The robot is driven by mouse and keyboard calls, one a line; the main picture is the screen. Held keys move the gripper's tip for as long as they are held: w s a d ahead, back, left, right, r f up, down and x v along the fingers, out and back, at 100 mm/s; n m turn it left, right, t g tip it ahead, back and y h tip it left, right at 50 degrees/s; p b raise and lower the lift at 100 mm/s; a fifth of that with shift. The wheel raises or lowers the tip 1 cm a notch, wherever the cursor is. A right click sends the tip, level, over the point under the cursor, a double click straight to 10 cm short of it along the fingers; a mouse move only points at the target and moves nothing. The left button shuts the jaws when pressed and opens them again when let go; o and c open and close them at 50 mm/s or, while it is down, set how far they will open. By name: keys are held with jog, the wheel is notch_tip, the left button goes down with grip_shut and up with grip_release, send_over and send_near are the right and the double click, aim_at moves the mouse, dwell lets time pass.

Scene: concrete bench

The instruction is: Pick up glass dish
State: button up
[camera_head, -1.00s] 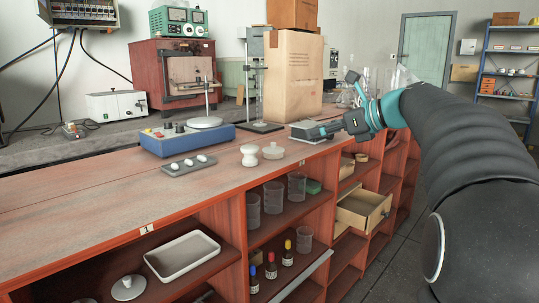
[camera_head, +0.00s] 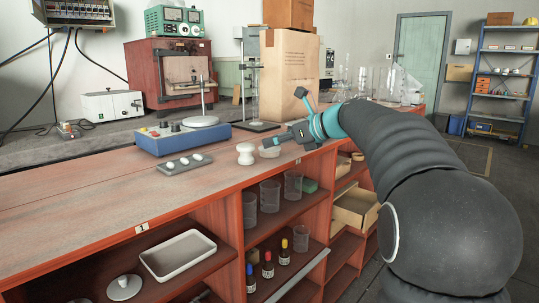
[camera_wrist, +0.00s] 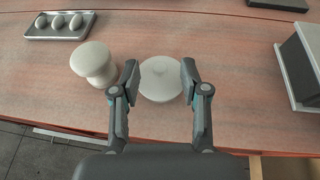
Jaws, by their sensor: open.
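A round, pale, lidded dish with a small knob (camera_wrist: 160,84) sits on the bench; it looks like the glass dish, though it appears whitish. My gripper (camera_wrist: 159,72) is open, with one finger on each side of the dish in the wrist view. Whether the fingers touch it I cannot tell. In the head view the dish (camera_head: 269,152) is partly hidden by my gripper (camera_head: 273,143), which reaches in from the right.
A white, waisted knob-like piece (camera_head: 246,154) stands close left of the dish. A grey tray with three white ovals (camera_wrist: 60,34) and a blue instrument (camera_head: 185,140) lie farther left. A dark box (camera_wrist: 302,62) is to the right. The bench's front edge is close.

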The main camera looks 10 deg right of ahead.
aim_at(273, 148)
jog(key=shift+w+a+f, duration=0.25)
jog(key=shift+w+a, duration=0.2)
grip_shut()
jog(key=shift+r, duration=0.15)
jog(key=shift+r, duration=0.6)
notch_tip(273, 148, up, 3)
jog(key=shift+f+p, duration=0.1)
jog(key=shift+p, duration=0.5)
jog(key=d+r+p, duration=0.1)
jog(key=d+r, duration=0.5)
jog(key=d, duration=0.5)
jog(key=shift+w+d+r, duration=0.3)
jog(key=shift+w+d, duration=0.05)
